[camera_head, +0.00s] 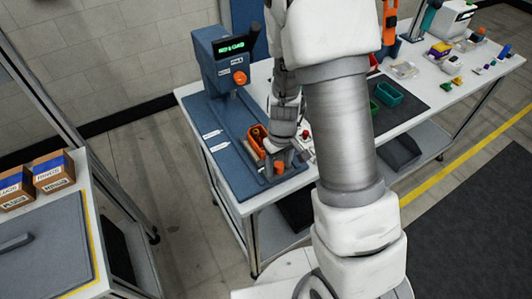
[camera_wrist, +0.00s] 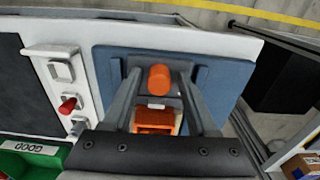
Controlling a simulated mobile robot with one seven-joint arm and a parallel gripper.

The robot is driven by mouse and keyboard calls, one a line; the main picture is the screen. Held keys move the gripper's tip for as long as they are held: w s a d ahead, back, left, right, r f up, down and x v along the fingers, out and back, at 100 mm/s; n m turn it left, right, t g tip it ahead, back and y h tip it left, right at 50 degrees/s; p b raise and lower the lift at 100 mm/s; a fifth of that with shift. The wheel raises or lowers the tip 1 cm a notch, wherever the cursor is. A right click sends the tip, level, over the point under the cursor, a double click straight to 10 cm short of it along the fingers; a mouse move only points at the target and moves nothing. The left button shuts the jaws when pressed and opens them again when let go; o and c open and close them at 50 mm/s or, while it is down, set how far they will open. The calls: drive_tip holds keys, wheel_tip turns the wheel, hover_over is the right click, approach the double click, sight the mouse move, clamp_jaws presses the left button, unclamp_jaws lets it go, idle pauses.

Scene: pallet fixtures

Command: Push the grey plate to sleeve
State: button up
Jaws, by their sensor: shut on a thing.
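My gripper (camera_wrist: 158,80) points down over the blue fixture base (camera_head: 217,130). Its two fingers stand at either side of a small grey plate (camera_head: 270,161), shut on it at the front end of the base. An orange knob (camera_head: 279,168) is at the plate, and it shows between the fingertips in the wrist view (camera_wrist: 158,76). An orange part (camera_head: 257,139) sits on the base behind the gripper, partly hidden; it also shows between the fingers in the wrist view (camera_wrist: 155,126). I cannot make out the sleeve for certain.
A blue machine head (camera_head: 222,60) with a green display and orange button rises at the base's back. Green bins (camera_head: 389,93) lie on a dark mat to the right. Cartons (camera_head: 52,172) stand on another table at left. My arm hides the middle of the bench.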

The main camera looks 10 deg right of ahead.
sight(255, 130)
drive_tip(key=shift+w+a+f, duration=0.25)
drive_tip(key=shift+w+a, duration=0.35)
drive_tip(key=shift+w, duration=1.6)
drive_tip(key=shift+w+a+f, duration=0.25)
drive_tip(key=shift+w+a, duration=0.4)
drive_tip(key=shift+w, duration=1.5)
drive_tip(key=shift+w+a+f, duration=0.25)
drive_tip(key=shift+w+a, duration=0.35)
drive_tip(key=shift+w, duration=1.6)
drive_tip(key=shift+c, duration=0.4)
drive_tip(key=o, duration=0.9)
drive_tip(key=shift+a, duration=0.15)
drive_tip(key=shift+r, duration=0.1)
drive_tip(key=shift+w+a+r+p, duration=0.1)
drive_tip(key=shift+w+r+p, duration=0.1)
drive_tip(key=shift+r+p, duration=0.85)
drive_tip(key=shift+w+r+p, duration=0.1)
drive_tip(key=shift+r+p, duration=1.25)
drive_tip(key=shift+r, duration=1.7)
